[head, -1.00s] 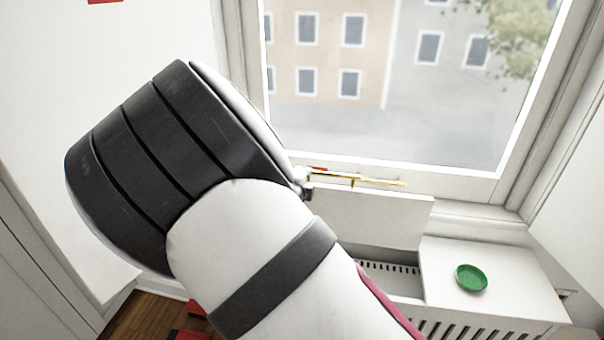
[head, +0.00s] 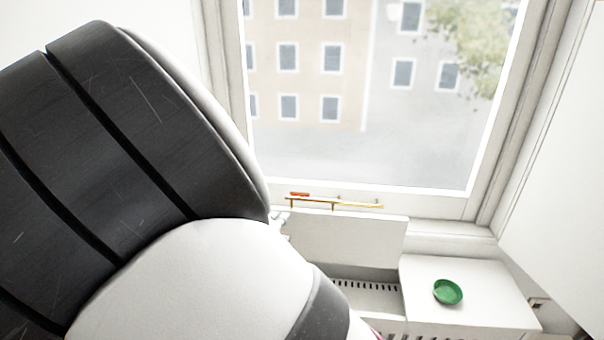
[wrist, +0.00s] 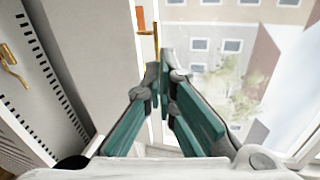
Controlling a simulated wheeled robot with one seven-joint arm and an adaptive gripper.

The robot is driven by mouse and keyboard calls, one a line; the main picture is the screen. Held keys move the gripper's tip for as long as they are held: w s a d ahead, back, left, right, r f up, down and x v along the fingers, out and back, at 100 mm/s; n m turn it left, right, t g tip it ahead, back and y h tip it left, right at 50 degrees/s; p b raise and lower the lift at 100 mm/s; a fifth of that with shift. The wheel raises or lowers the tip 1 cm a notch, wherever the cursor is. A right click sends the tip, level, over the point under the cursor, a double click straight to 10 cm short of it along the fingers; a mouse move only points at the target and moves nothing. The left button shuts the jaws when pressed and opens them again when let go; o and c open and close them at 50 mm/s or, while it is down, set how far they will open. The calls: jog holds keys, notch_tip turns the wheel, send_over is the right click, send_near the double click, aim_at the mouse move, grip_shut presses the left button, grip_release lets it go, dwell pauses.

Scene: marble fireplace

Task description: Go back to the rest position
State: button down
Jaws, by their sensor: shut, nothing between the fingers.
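My gripper (wrist: 162,78) shows in the wrist view with its two teal-padded fingers closed together at the tips and nothing held between them. It points towards the window, with the raised white panel to its left. In the head view my arm fills the left and lower middle, and the gripper is almost wholly hidden behind it.
A window with a brass handle (head: 335,203) on its lower frame stands ahead. Below it, a white lid (head: 345,238) stands raised over an open compartment with a slotted grille (head: 365,285). A green dish (head: 448,292) sits on the white cover (head: 470,270) to the right.

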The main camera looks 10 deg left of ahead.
jog(key=d+r+m+g+h, duration=0.1)
jog(key=d+r+m+h, duration=0.15)
jog(key=d+m, duration=0.4)
jog(key=d+r+m+g+h, duration=0.1)
jog(key=d+r+m+h, duration=0.15)
jog(key=d+m, duration=0.4)
jog(key=s+d+r+m+g+h, duration=0.1)
jog(key=s+d+r+m+g, duration=0.2)
jog(key=d+m, duration=0.45)
jog(key=s+d+r+m+g+h, duration=0.1)
jog(key=s+d+m+g, duration=0.2)
jog(key=s+d+m, duration=0.45)
jog(key=s+d+r+m+g+y, duration=0.2)
jog(key=s+d+m+y, duration=0.15)
jog(key=s+m, duration=0.4)
jog(key=s+d+r+m+g+y, duration=0.2)
jog(key=s+d+m, duration=0.2)
jog(key=s+m, duration=0.4)
jog(key=s+a+r+m+t+y, duration=0.1)
jog(key=s+a+m, duration=0.3)
jog(key=m, duration=0.5)
jog(key=shift+s+a+r+t+y, duration=0.3)
jog(key=shift+s+y, duration=0.2)
jog(key=shift+y, duration=0.25)
